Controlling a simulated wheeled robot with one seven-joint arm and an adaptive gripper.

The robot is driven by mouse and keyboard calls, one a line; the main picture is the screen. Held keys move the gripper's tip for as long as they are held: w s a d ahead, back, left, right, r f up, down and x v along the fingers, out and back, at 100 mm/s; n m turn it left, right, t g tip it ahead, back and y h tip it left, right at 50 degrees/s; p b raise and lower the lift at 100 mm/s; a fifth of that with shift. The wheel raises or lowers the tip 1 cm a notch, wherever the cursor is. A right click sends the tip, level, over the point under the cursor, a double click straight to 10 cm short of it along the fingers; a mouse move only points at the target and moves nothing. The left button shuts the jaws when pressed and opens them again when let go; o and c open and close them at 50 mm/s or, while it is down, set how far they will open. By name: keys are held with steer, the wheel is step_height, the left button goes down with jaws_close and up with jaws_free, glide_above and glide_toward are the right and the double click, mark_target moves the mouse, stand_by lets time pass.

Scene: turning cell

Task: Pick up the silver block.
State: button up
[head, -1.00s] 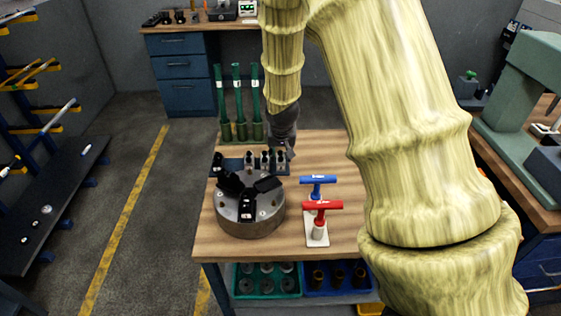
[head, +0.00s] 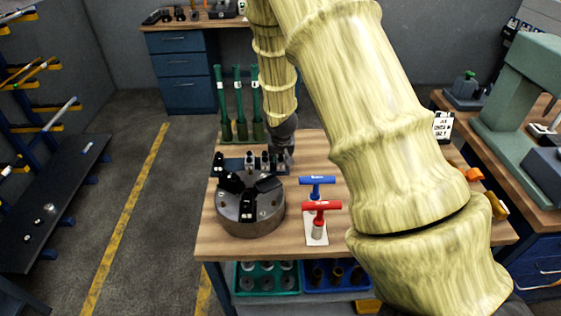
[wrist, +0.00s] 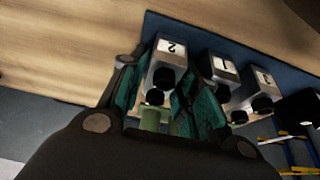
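Silver blocks with black fronts and white number labels stand in a row on a blue tray (wrist: 193,40). In the wrist view one (wrist: 168,62) is marked 2, another (wrist: 222,70) is marked 1, and a third (wrist: 262,85) sits at the right. My gripper (wrist: 157,92) is open. Its two green-padded fingers lie either side of the block marked 2; whether they touch it I cannot tell. In the head view the row (head: 264,160) is behind the chuck, and my gripper (head: 281,160) is at its right end, partly hiding it.
A round grey chuck (head: 250,214) with black jaws stands just in front of the row. Blue (head: 317,184) and red (head: 321,206) T-handled tools stand to its right. Green-handled tools (head: 240,104) stand upright behind. Bare wooden tabletop lies right of the row.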

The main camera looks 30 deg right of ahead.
mark_target(281, 157)
jaws_close()
steer(key=shift+r, duration=0.15)
steer(key=shift+r+b, duration=1.1)
steer(key=shift+r, duration=3.8)
